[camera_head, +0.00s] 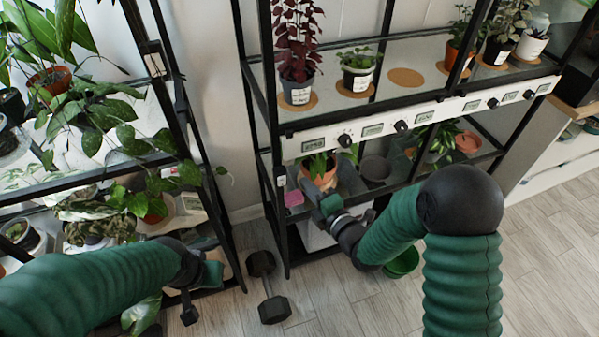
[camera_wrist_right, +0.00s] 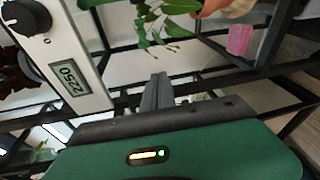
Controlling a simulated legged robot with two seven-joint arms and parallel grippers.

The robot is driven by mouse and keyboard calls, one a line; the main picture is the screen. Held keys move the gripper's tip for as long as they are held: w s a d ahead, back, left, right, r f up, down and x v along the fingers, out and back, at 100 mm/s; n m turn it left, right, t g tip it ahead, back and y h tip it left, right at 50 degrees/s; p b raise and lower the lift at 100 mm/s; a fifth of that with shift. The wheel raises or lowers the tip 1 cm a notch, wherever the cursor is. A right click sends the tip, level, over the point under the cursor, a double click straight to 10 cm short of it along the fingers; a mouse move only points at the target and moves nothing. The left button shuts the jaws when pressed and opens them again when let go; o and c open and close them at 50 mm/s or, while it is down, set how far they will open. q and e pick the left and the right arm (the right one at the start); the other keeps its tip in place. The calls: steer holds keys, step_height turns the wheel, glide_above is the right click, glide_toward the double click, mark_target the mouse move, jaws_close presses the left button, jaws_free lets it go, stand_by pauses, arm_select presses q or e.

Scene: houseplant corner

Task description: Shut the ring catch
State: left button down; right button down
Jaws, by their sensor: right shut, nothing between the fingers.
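I cannot clearly make out a ring catch in either view. My right gripper (camera_head: 318,190) is in front of the lower part of the middle plant rack (camera_head: 283,210), next to a small pink block or tag (camera_head: 293,198). In the right wrist view the fingers of the right gripper (camera_wrist_right: 157,92) are together with nothing between them, below a white rail (camera_wrist_right: 65,60) with a black knob and a display. The pink piece (camera_wrist_right: 240,40) lies apart from them. My left gripper (camera_head: 196,290) is low beside the left rack, and its fingers are too unclear to read.
The left rack (camera_head: 195,140) is crowded with leafy plants. A dark dumbbell (camera_head: 267,290) lies on the wooden floor between the racks. A green pot (camera_head: 402,262) stands partly behind my right arm. Potted plants stand on the middle rack's upper shelf. Floor at the front is mostly clear.

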arm_select(q)
steer(key=shift+s+a+f, duration=0.1)
steer(key=shift+a+f, duration=0.25)
arm_select(e)
steer(key=shift+s+a+r+n+y, duration=0.1)
steer(key=shift+a+n+y, duration=0.05)
steer(key=shift+a+n, duration=0.25)
steer(key=shift+a+r+n+y, duration=0.15)
steer(key=shift+a+n, duration=0.15)
steer(key=shift+a, duration=0.15)
steer(key=shift+f+t, duration=0.1)
steer(key=shift+t, duration=0.2)
